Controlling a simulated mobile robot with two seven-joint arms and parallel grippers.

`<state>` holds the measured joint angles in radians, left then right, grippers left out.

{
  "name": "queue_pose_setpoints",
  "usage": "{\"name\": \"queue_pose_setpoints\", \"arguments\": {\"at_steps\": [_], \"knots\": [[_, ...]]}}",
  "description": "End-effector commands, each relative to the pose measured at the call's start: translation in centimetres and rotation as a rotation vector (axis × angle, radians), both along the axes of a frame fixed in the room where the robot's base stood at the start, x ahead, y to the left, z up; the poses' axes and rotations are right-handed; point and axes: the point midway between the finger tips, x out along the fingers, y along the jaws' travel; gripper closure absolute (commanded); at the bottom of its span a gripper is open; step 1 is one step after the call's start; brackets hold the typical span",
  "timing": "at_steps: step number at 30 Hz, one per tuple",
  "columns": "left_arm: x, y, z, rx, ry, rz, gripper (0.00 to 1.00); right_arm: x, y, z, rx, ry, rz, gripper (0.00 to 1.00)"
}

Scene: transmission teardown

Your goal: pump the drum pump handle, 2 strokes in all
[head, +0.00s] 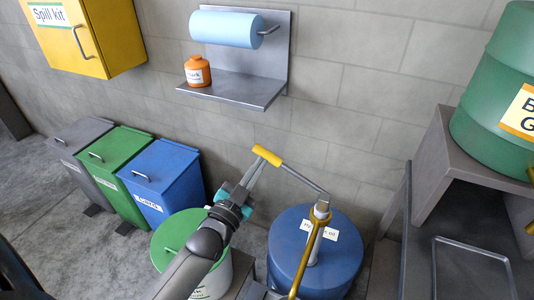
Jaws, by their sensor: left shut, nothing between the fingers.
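The drum pump stands on a blue drum (279,246) whose white label is partly covered by the pump. The lever slants up and left to a yellow handle grip (267,156). My left gripper (257,167) is shut with nothing held. Its fingertips are just below the yellow grip in the picture; whether they touch it I cannot tell. My right gripper is not in view.
A green-lidded white bin (178,238) stands behind my left arm. Blue (165,180), green and grey bins line the wall. A shelf (235,90) with a blue roll and orange container hangs above. A green drum (495,90) rests on a stand at right.

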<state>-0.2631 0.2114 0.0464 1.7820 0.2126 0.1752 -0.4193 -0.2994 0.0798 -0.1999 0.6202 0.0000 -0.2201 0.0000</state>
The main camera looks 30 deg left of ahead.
Motion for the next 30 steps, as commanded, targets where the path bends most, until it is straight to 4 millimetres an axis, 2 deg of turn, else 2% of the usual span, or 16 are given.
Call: {"name": "queue_pose_setpoints", "arguments": {"at_steps": [17,22,30], "knots": [[8.7,0.0,1.2,0.001,-0.002,0.0,1.0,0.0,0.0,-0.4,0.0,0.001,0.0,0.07],[8.1,1.0,-1.4,0.003,0.004,0.0,1.0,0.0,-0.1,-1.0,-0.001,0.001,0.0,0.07],[7.7,1.6,-2.5,0.0,0.001,0.0,1.0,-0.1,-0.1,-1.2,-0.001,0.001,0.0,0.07]]}}
